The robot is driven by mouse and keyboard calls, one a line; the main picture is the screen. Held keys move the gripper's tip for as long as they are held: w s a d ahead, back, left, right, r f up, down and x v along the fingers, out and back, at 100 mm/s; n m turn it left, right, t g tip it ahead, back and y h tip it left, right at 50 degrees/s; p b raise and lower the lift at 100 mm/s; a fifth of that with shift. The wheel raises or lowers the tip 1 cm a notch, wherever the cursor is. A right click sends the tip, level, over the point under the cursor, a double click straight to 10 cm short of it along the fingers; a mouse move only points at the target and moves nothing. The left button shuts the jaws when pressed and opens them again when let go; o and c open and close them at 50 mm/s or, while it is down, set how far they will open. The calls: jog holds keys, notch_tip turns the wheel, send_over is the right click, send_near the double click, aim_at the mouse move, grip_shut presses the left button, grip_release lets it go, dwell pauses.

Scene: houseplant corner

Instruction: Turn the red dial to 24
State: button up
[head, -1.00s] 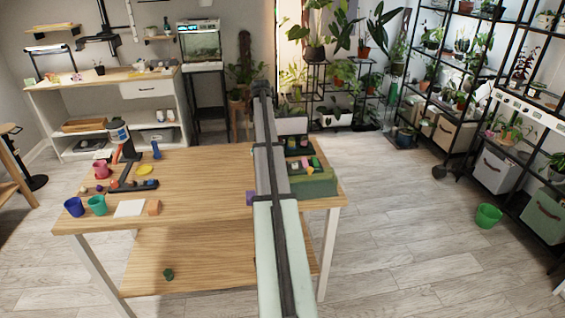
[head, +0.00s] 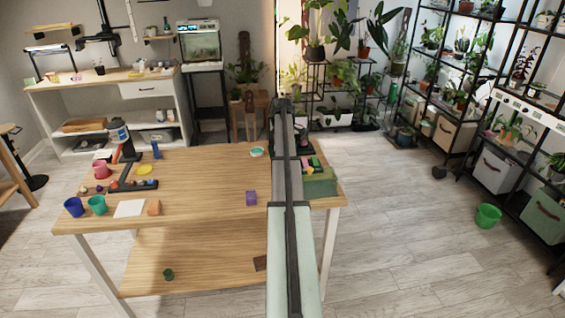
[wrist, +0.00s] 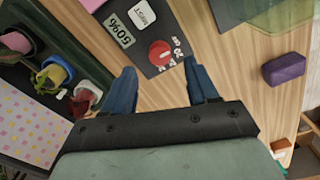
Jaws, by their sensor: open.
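The red dial (wrist: 160,53) sits on a dark panel (wrist: 152,68) in the wrist view, with small white numbers beside its rim. The numbers and the dial's setting are too small to read. A grey display reading 50% (wrist: 119,31) and a white block marked MIST (wrist: 143,15) are on the same panel. My gripper (wrist: 162,87) is open and empty, with its two blue fingers apart. In the picture the dial lies just beyond and between the fingertips, apart from both. In the head view my arm hides the dial.
Several small potted plants (wrist: 57,68) stand in a dark holder left of the panel. A purple block (wrist: 285,67) lies to the right; it also shows in the head view (head: 251,198). Bare wood surrounds the purple block.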

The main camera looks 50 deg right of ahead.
jog(key=shift+f, duration=2.3)
jog(key=c, duration=1)
